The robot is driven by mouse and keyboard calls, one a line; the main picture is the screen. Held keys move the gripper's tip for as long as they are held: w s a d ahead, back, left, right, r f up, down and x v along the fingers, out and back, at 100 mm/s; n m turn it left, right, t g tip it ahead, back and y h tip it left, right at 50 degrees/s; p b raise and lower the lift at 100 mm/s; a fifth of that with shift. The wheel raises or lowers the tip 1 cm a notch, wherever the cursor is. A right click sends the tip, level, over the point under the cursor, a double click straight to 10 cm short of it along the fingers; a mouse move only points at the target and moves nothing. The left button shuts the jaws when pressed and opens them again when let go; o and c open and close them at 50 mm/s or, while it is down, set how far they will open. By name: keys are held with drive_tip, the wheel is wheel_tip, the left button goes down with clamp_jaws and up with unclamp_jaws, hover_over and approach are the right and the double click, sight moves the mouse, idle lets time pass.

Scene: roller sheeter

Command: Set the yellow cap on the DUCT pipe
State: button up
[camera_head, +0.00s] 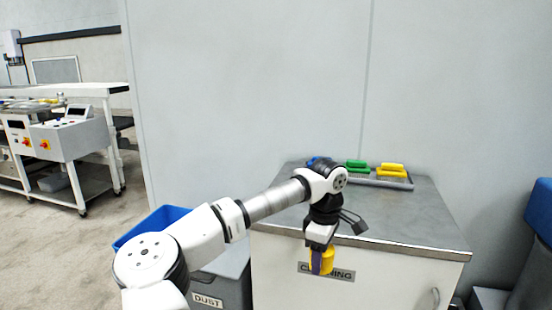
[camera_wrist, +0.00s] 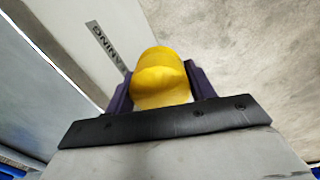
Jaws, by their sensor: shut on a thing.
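The yellow cap (camera_head: 326,262) is in my gripper (camera_head: 321,258), which hangs in front of the cabinet's front face, below the edge of its top. In the wrist view the cap (camera_wrist: 160,76) sits between the two purple fingers of my gripper (camera_wrist: 160,88), which are shut on it. The cap is clear of the floor and touches nothing else that I can see. No pipe marked DUCT shows in either view.
The cabinet (camera_head: 420,243) labelled CLEANING has a grey tray (camera_head: 385,182) on top with a green block (camera_head: 357,165) and a yellow block (camera_head: 392,170). A bin labelled DUST (camera_head: 208,301) and a blue bin (camera_head: 150,224) stand left. A wheeled machine (camera_head: 65,135) is far left.

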drive_tip(key=a+f+m, duration=0.3)
drive_tip(key=a+f, duration=0.1)
drive_tip(key=f, duration=0.6)
drive_tip(key=a+f+m, duration=0.2)
drive_tip(key=a+f, duration=0.1)
drive_tip(key=f, duration=0.7)
drive_tip(key=s+a+f+m, duration=0.1)
drive_tip(key=s+f+m, duration=0.2)
drive_tip(key=f, duration=0.6)
drive_tip(key=s+a+f+m, duration=0.2)
drive_tip(key=s+f+m, duration=0.2)
drive_tip(key=s+f, duration=0.3)
drive_tip(key=shift+s+a+f+m, duration=0.25)
drive_tip(key=shift+f+m, duration=0.05)
drive_tip(key=shift+f, duration=1.05)
